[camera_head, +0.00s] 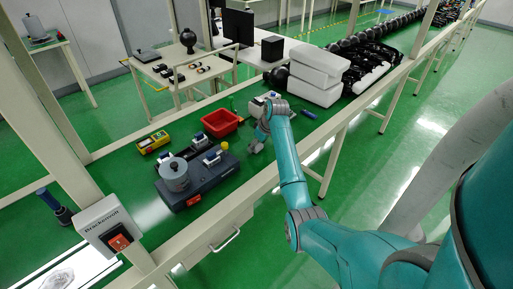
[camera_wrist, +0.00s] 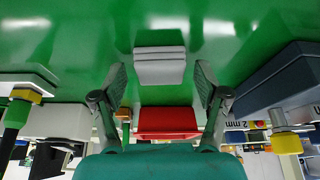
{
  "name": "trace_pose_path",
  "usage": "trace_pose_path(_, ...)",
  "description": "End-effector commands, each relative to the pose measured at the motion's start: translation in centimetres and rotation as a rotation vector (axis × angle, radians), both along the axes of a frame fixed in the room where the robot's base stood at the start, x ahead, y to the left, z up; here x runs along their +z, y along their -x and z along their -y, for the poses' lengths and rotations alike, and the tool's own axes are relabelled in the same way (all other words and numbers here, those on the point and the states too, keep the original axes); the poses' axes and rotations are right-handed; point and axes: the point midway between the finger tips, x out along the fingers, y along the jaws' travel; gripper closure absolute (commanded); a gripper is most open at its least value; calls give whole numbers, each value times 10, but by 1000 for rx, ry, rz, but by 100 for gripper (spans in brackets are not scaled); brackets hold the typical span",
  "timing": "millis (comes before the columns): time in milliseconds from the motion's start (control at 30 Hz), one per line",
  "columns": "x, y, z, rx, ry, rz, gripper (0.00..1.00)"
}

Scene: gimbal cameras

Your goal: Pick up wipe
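A light grey folded block, which looks like the wipe (camera_wrist: 160,65), lies on the green bench top in the wrist view. My gripper (camera_wrist: 161,82) is open, with one finger to each side of the wipe's line and a wide empty gap between them. The wipe appears apart from both fingers. In the head view my gripper (camera_head: 257,139) hangs low over the green bench (camera_head: 225,148), and the arm and fingers make it hard to pick out the wipe there.
A red bin (camera_head: 221,122) stands behind my gripper, and also shows in the wrist view (camera_wrist: 168,121). A dark device (camera_head: 207,180) with a grey pot (camera_head: 174,176) is to the left. A white device (camera_head: 255,107) is behind. A yellow box (camera_head: 152,142) sits farther left.

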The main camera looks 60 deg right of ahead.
Motion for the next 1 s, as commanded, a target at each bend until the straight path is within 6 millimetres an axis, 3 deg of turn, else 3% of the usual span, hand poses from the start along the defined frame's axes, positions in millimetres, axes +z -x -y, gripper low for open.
trace_pose_path(33,0,0,0,0,0,0,46)
trace_pose_path(133,0,0,0,0,0,0,69)
trace_pose_path(567,8,0,0,0,1,2,70)
trace_pose_path(1000,83,0,0,0,1,2,70)
